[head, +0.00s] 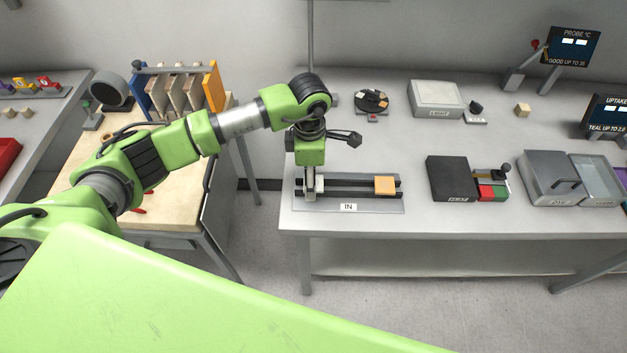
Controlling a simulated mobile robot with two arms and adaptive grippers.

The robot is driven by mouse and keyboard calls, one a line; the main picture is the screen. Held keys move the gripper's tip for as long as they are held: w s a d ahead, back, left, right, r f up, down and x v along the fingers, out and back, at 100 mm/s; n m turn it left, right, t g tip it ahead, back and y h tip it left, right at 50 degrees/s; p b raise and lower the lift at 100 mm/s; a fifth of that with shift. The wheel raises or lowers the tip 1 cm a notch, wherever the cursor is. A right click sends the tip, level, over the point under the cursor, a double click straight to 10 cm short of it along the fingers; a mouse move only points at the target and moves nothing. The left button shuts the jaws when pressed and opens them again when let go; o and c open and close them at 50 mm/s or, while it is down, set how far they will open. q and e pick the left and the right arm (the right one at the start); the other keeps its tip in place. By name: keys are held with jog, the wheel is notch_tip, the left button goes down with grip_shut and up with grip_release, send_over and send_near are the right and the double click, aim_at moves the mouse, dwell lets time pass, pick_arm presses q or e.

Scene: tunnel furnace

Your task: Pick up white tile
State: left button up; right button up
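My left gripper (311,188) points down over the left end of the dark rails (346,190) on the plate labelled IN. A small pale piece shows at its fingertips; I cannot tell whether it is a white tile or part of the fingers. The gripper hides most of that spot, and its opening cannot be made out. No other clear white tile is in view. An orange-tan tile (385,185) lies on the rails at their right end, apart from the gripper. My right gripper is not in view.
The grey bench (400,224) also holds a black block (450,180), a grey lidded box (548,176), a pale box (437,98) and a dark round holder (371,101). A wooden-topped table (180,218) with upright boards stands left, across a gap.

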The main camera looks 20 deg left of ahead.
pick_arm(q)
jog(key=c, duration=1.2)
jog(key=shift+r, duration=0.1)
